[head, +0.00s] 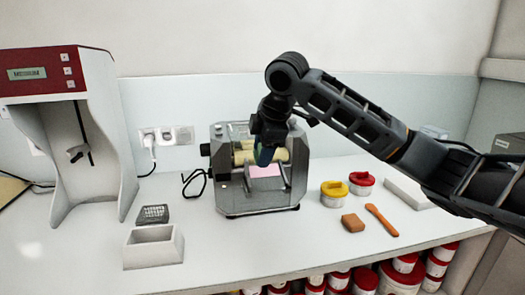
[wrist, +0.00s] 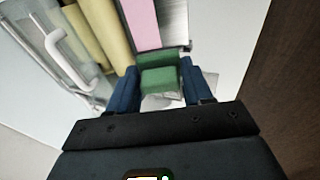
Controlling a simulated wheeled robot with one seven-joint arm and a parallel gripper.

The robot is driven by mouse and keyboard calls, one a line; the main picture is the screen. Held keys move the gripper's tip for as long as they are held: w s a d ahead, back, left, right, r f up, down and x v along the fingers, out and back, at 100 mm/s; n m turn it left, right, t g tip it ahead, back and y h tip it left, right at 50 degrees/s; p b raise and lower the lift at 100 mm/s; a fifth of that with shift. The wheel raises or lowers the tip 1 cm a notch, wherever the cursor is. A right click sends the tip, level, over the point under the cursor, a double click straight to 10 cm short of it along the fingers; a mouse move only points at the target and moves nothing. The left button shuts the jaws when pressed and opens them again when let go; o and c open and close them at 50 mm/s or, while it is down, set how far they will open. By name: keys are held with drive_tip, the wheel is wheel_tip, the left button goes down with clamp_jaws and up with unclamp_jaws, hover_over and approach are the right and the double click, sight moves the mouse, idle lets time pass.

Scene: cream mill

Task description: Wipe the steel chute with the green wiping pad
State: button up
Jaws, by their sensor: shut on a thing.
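My gripper (head: 265,155) is at the front of the steel roller mill (head: 240,200), pointing down. In the wrist view my gripper (wrist: 158,88) is shut on the green wiping pad (wrist: 158,78), which sits between its two blue fingers. The steel chute (wrist: 174,28) lies just past the pad, with a pink patch (wrist: 143,20) along its left side. The pink patch also shows below my gripper in the head view (head: 265,171). I cannot tell whether the pad touches the chute. In the head view the pad is not clearly seen.
Cream rollers (wrist: 95,35) and a clear guard with a white handle (wrist: 58,48) are beside the chute. Yellow-lidded (head: 334,194) and red-lidded (head: 361,184) tubs, a brown block (head: 353,222) and an orange tool (head: 381,220) lie right. A white box (head: 153,250) stands left.

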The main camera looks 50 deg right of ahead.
sight(256, 171)
drive_tip(key=b+x, duration=0.1)
drive_tip(key=x, duration=0.1)
drive_tip(key=b+x, duration=0.3)
drive_tip(key=x, duration=0.1)
drive_tip(key=shift+s+d+f+b, duration=0.15)
drive_tip(key=shift+d+f+b, duration=0.2)
drive_tip(key=shift+f, duration=0.05)
drive_tip(key=shift+s+a+f, duration=0.2)
drive_tip(key=shift+s+a, duration=0.1)
drive_tip(key=shift+s, duration=0.15)
drive_tip(key=shift+s+a+f, duration=0.2)
drive_tip(key=shift+s+a, duration=0.1)
drive_tip(key=shift+s, duration=0.15)
drive_tip(key=shift+w+d+f, duration=0.1)
drive_tip(key=shift+w+f, duration=0.1)
drive_tip(key=shift+f, duration=0.25)
drive_tip(key=shift+r, duration=0.1)
drive_tip(key=shift+w+d+r+p, duration=0.3)
drive_tip(key=shift+w+d+r, duration=0.2)
drive_tip(key=shift+w, duration=0.2)
drive_tip(key=shift+w+d+r+p, duration=0.25)
drive_tip(key=shift+w+d, duration=0.1)
drive_tip(key=shift+w, duration=0.15)
drive_tip(key=shift+w+d+r+p, duration=0.2)
drive_tip(key=shift+w+d, duration=0.15)
drive_tip(key=shift+w, duration=0.2)
drive_tip(key=shift+r, duration=0.15)
drive_tip(key=shift+p, duration=0.3)
